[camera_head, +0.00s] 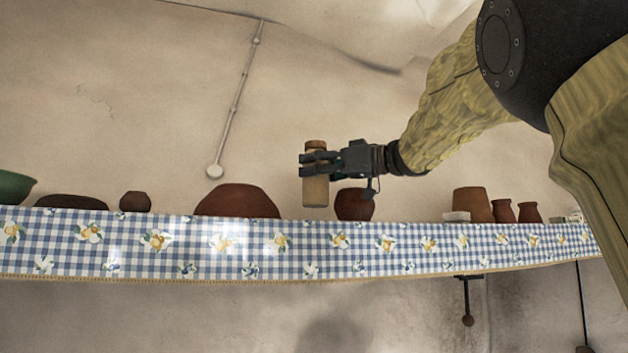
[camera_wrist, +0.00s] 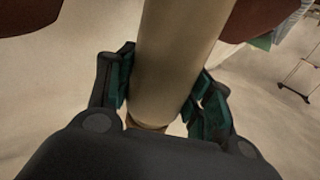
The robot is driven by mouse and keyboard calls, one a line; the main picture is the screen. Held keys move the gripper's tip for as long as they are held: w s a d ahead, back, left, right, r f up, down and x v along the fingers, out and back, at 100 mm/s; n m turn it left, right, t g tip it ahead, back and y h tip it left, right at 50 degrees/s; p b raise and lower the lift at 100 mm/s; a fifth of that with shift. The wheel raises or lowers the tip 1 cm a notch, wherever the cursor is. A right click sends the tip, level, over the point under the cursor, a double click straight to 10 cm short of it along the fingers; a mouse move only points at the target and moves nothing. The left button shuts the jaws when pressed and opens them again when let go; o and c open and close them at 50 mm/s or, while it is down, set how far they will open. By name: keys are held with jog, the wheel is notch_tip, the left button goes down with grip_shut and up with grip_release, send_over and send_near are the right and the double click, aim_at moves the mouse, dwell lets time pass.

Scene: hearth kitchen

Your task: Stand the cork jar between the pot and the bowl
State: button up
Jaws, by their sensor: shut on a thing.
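The cork jar (camera_head: 315,190) is a pale beige cylinder with a brown cork top. My gripper (camera_head: 318,163) is shut on its upper part and holds it upright, its base near the shelf's edge line. In the wrist view the jar (camera_wrist: 178,60) runs between both fingers of my gripper (camera_wrist: 165,90). In the head view a wide reddish-brown bowl (camera_head: 237,202) is left of the jar. I cannot tell whether the jar's base touches the shelf.
The shelf carries a blue checked, flowered cloth (camera_head: 200,248). To the left are a small brown pot (camera_head: 135,202), a low dark dish (camera_head: 72,202) and a green bowl (camera_head: 14,188). To the right are a brown pot (camera_head: 473,204), a white block (camera_head: 456,216) and two small red jars (camera_head: 503,211).

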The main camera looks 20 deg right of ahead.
aim_at(320, 207)
jog(key=shift+w+a+r, duration=0.15)
jog(key=shift+r, duration=0.05)
jog(key=shift+f+p, duration=0.6)
jog(key=shift+f, duration=1.25)
jog(key=shift+f, duration=0.15)
jog(key=o, duration=1.3)
jog(key=shift+o, duration=0.2)
jog(key=shift+s+d, duration=0.45)
jog(key=shift+d, duration=0.05)
jog(key=v, duration=1)
jog(key=shift+s+d, duration=0.3)
